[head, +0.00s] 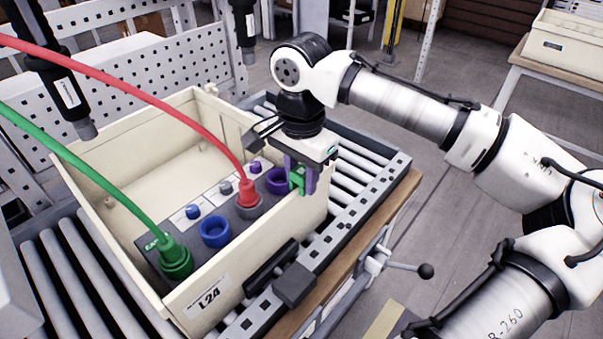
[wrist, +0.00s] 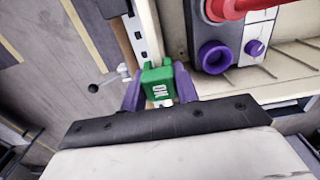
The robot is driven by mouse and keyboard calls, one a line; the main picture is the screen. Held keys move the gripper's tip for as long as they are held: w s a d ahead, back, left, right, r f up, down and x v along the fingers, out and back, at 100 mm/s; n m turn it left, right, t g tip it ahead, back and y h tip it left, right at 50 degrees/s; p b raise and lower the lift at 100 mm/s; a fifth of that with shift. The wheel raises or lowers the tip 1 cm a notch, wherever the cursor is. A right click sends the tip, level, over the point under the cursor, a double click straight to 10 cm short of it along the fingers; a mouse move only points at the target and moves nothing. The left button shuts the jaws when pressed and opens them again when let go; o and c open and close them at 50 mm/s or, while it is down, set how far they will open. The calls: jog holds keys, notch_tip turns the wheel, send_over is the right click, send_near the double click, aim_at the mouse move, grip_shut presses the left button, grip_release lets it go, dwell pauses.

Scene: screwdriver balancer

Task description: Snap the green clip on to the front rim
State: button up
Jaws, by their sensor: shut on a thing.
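My gripper (head: 301,178) points down over the rim. The clip hides the rim beneath it, so I cannot tell whether it is seated on it.
In the crate, a grey panel bears a purple socket (head: 279,181) close to my gripper, a blue socket (head: 215,231), a red plug with cable (head: 248,194) and a green plug with cable (head: 175,259). A roller conveyor (head: 365,170) lies around the crate. Black tools (head: 68,95) hang at left.

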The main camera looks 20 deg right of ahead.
jog(key=shift+f, duration=0.75)
dwell(0.9)
dwell(0.6)
jog(key=shift+w, duration=0.1)
jog(key=o, duration=1.2)
notch_tip(320, 180, up, 14)
jog(key=shift+f, duration=0.15)
